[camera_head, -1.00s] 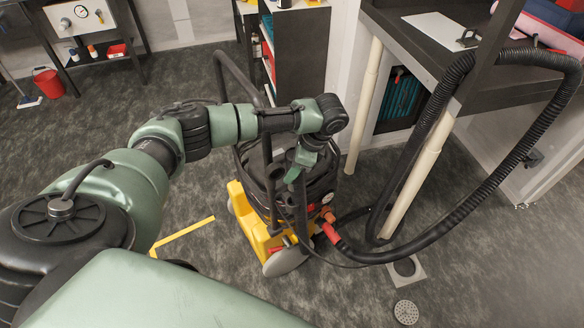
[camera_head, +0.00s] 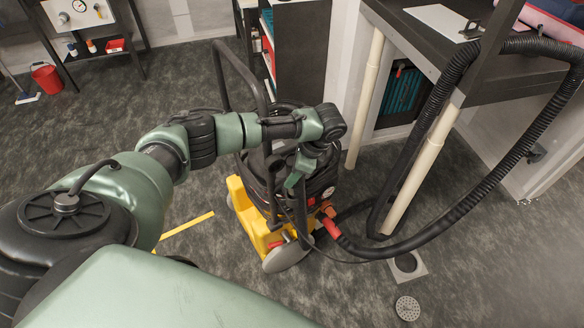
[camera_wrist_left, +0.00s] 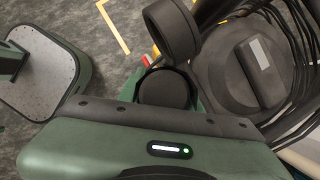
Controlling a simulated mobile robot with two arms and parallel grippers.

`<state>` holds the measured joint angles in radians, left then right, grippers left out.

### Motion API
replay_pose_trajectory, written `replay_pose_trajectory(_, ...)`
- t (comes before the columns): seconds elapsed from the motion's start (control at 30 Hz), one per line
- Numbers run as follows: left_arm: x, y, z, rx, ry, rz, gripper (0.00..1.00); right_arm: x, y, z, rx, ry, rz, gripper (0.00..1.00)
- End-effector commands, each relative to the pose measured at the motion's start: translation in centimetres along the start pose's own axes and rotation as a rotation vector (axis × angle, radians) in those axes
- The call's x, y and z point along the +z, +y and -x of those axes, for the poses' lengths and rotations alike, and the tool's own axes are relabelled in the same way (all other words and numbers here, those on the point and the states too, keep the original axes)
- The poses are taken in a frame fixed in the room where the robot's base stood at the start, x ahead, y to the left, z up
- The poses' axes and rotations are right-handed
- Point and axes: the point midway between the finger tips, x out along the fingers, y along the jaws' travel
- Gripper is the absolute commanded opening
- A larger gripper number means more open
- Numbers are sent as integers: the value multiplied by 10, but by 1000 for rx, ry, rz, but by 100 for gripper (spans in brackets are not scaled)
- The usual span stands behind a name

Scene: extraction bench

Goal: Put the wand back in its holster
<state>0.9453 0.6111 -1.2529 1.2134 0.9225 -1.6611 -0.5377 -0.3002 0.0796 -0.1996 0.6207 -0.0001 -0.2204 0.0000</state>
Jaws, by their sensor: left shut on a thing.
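The wand (camera_head: 302,212) is a dark tube hanging beside the yellow-and-black extraction machine (camera_head: 252,222). My left gripper (camera_head: 297,175) is shut on its upper part. In the left wrist view, the green fingers of my left gripper (camera_wrist_left: 165,98) flank a round black end (camera_wrist_left: 163,88), which looks like the wand's top. Just beyond it is an open black ring (camera_wrist_left: 170,32) that looks like the holster's mouth. The wand's end and the ring look close but apart; their relative height is unclear. The wand's lower end is hard to make out. My right gripper is not in view.
A thick ribbed black hose (camera_head: 490,180) loops from the machine up over the bench (camera_head: 475,85) at right. A white pipe (camera_head: 425,160) stands there. The machine's tall handle (camera_head: 240,72) rises behind my arm. Carpet at left is mostly clear.

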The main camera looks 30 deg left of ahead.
Motion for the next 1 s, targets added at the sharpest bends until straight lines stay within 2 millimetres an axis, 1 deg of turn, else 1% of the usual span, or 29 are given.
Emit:
replay_pose_trajectory(0.27, 0, 0, 1, 0, 0, 0, 0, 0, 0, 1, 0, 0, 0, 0)
replay_pose_trajectory(0.6, 0, 0, 1, 1, 0, 1, 0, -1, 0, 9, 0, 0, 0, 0)
replay_pose_trajectory(1.0, 0, 0, 0, 0, 0, 0, 0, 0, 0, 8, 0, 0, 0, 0)
